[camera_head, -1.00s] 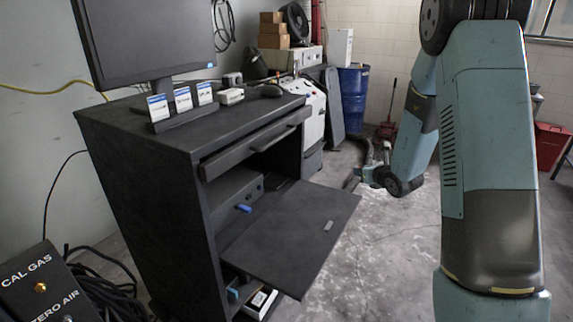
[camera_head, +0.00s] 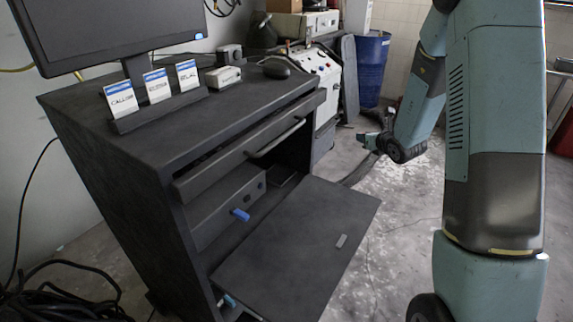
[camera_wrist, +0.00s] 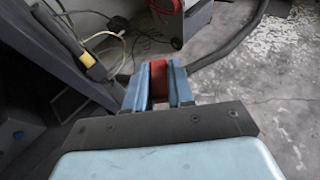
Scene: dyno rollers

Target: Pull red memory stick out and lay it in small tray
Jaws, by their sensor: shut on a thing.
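My gripper (camera_wrist: 158,90) shows in the wrist view with its two light-blue fingers closed on the red memory stick (camera_wrist: 158,80). The stick is clear of any socket and sits between the fingers. In the head view my gripper (camera_head: 369,141) is small, beyond the cabinet's right side and over the floor; the stick cannot be made out there. A small dark open holder (camera_head: 283,178) beside the computer in the cabinet may be the small tray; I cannot tell for sure.
A blue stick (camera_head: 241,214) protrudes from the computer (camera_head: 225,205) inside the dark cabinet (camera_head: 150,190). Its door flap (camera_head: 300,265) is folded down, bare except for a small grey piece. A drawer front (camera_head: 235,160) overhangs the opening. Floor right of the flap is free.

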